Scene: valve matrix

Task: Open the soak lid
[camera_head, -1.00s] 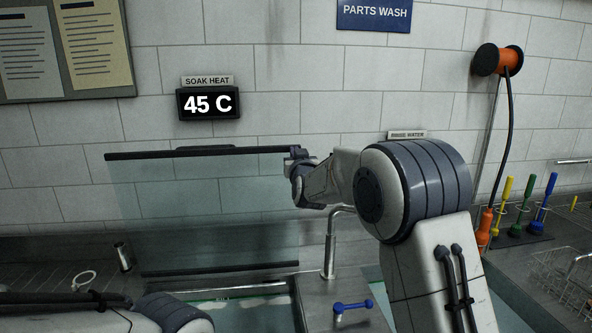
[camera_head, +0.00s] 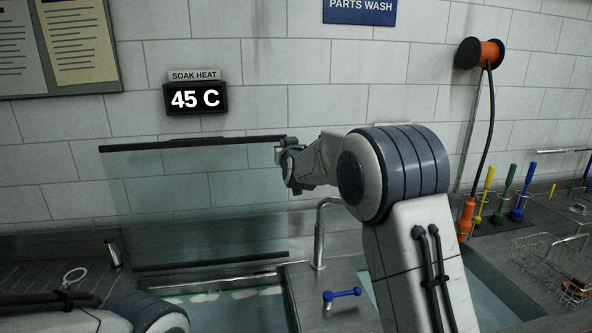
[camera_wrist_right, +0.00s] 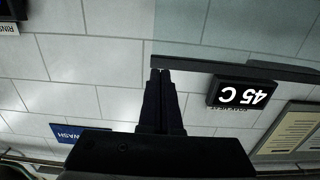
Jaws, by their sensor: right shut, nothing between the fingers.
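The soak lid (camera_head: 195,205) is a clear glass panel with dark bars along its top and bottom edges. In the head view it stands raised, nearly upright, behind the soak basin (camera_head: 240,308). My right gripper (camera_head: 284,160) is at the right end of the lid's top bar. In the right wrist view the gripper (camera_wrist_right: 160,74) is shut with nothing between its fingers, and its tips are close to the end of the dark bar (camera_wrist_right: 200,64). I cannot tell whether they touch it. My left gripper is out of view; only part of my left arm shows at the lower left.
A faucet (camera_head: 320,235) and a blue-handled valve (camera_head: 342,294) stand right of the soak basin. A wire basket (camera_head: 550,258) and coloured tools (camera_head: 502,195) are at the right. The heat display (camera_head: 196,98) hangs on the wall behind the lid.

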